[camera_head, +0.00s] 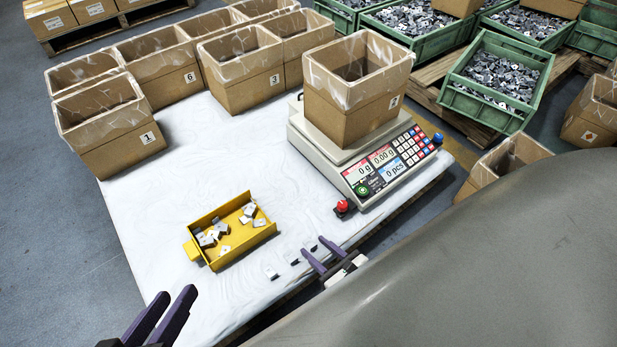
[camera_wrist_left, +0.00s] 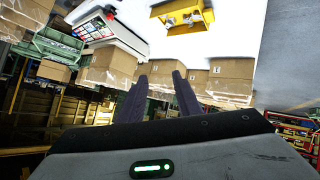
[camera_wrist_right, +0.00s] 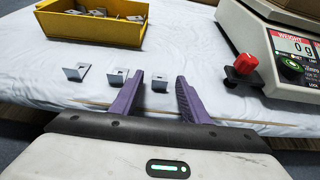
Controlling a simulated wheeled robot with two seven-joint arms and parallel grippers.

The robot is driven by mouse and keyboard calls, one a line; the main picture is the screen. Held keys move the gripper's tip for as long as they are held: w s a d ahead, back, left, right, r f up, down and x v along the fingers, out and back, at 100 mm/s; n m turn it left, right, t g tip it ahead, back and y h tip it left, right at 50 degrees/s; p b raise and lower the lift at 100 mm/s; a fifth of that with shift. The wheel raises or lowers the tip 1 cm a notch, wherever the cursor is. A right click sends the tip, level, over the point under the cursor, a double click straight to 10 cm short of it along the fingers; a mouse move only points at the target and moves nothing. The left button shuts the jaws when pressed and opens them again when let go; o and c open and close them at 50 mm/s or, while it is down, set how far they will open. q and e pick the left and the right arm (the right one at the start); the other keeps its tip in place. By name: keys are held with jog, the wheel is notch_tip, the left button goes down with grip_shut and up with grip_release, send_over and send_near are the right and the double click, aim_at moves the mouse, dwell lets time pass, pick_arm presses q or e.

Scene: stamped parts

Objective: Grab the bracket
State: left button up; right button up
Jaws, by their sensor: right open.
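Three small grey metal brackets stand in a row on the white-covered table: a left bracket (camera_wrist_right: 75,72), a middle bracket (camera_wrist_right: 118,77) and a right bracket (camera_wrist_right: 160,83). In the head view I see a light bracket (camera_head: 271,274) and a darker one (camera_head: 294,262) left of my right gripper (camera_head: 314,244). My right gripper, also in its wrist view (camera_wrist_right: 159,78), is open and empty at the table's front edge. The right bracket appears between its fingers, with no visible grip. My left gripper (camera_head: 177,291) is open and empty, left of the table's front; its wrist view (camera_wrist_left: 160,76) shows the gap.
A yellow bin (camera_head: 269,232) with several loose brackets lies behind the row. A counting scale (camera_head: 375,165) carrying a cardboard box (camera_head: 335,112) stands at right, with a red knob (camera_head: 343,206) beside it. Several lined boxes stand along the back. The table's left front is clear.

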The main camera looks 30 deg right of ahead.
jog(key=shift+s, duration=0.1)
grip_shut()
